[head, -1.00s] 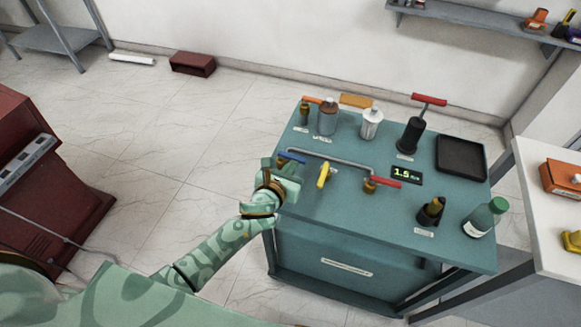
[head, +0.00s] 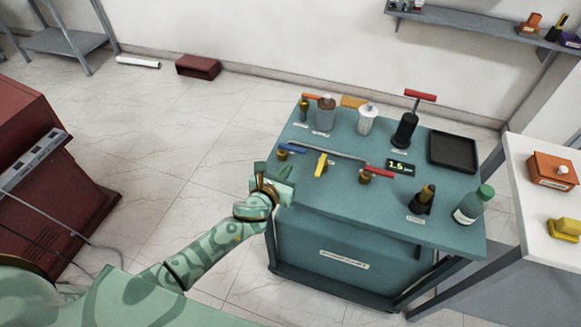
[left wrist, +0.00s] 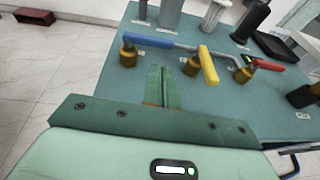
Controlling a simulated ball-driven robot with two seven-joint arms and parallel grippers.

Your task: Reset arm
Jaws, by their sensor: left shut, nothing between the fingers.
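My left gripper (head: 268,178) is at the left front edge of the teal workbench (head: 320,203), in front of the blue-handled valve (head: 289,148). In the left wrist view its fingers (left wrist: 160,86) are together with nothing between them, apart from the valves. The blue valve (left wrist: 142,42), the yellow valve (left wrist: 207,65) and the red valve (left wrist: 258,65) stand beyond the fingertips along a grey pipe. My right gripper does not show in either view.
The bench also holds canisters, a black pump with a red T-handle (head: 406,128), a black tray (head: 453,152), a small display (head: 399,167) and a green-capped bottle (head: 473,206). A white table (head: 535,222) stands at the right.

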